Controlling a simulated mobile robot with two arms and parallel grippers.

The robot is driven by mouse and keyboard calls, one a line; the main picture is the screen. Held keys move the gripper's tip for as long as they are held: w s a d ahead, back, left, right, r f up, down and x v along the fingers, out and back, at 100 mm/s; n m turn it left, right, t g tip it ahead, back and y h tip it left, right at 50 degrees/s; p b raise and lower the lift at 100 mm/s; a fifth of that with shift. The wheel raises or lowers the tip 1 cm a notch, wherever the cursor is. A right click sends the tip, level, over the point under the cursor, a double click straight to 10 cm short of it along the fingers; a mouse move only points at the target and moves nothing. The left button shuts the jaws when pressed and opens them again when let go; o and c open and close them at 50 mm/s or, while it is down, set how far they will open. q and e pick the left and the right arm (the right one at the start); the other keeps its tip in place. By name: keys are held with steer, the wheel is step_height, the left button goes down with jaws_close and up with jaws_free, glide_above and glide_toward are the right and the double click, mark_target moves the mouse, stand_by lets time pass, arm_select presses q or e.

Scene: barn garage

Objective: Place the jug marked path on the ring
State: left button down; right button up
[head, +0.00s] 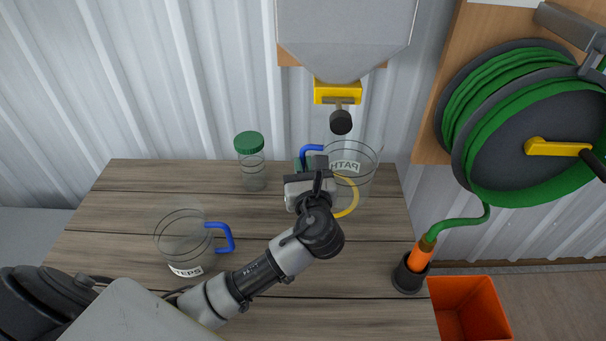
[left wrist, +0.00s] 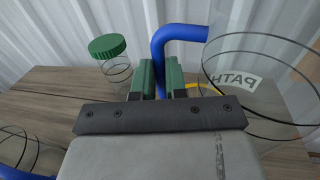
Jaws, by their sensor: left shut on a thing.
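The clear jug marked PATH (head: 362,168) is at the back right of the table, under the hopper spout. It has a blue handle (head: 312,149) on its left. My left gripper (head: 311,166) is shut on this handle; in the left wrist view its green fingers (left wrist: 161,78) close around the blue handle (left wrist: 160,45). The yellow ring (head: 351,205) shows around and through the jug's lower part. I cannot tell whether the jug's base touches the table inside it. My right gripper is not in view.
A second clear jug marked STEPS (head: 183,240) stands front left, its blue handle to the right. A green-lidded jar (head: 250,165) stands at the back. The grey hopper (head: 345,40) hangs above. A black holder with an orange nozzle (head: 413,270) is at the right edge.

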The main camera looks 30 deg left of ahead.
arm_select(q)
steer(key=shift+w+a+f+b, duration=0.25)
steer(key=shift+w+a+f, duration=0.75)
steer(key=shift+f, duration=0.55)
steer(key=shift+w+a+f+b, duration=0.2)
steer(key=shift+w+a+f, duration=0.8)
steer(key=shift+f, duration=0.5)
steer(key=shift+w+a+f+b, duration=0.25)
steer(key=shift+w+a+f, duration=0.75)
steer(key=shift+f, duration=0.55)
steer(key=shift+s+a+f, duration=0.1)
steer(key=shift+s+f, duration=0.05)
steer(key=c, duration=1.2)
jaws_free()
steer(key=shift+o, duration=0.2)
steer(key=shift+s, duration=0.1)
steer(key=v, duration=1.1)
steer(key=shift+s+d, duration=0.3)
